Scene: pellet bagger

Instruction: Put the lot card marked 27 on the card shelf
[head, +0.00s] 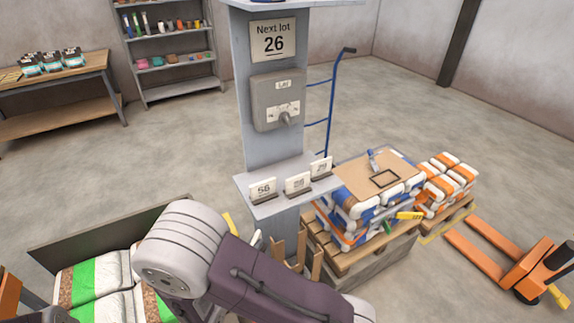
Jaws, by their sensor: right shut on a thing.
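The card shelf (286,201) is a grey ledge on the front of a grey post. Several small white cards stand on it in dark holders. The left card (263,187) seems to read 56. The numbers on the middle card (297,182) and the right card (321,167) are too small to read surely. I cannot make out a card marked 27. My arm crosses the foreground below the shelf. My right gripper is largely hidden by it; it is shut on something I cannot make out. My left gripper is not in view.
A sign (273,41) above a grey lever box (278,98) reads "Next lot 26". Stacked bags (352,208) on a pallet stand right of the post, with an orange pallet jack (500,262) beyond. A bin of bags (99,285) is at lower left.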

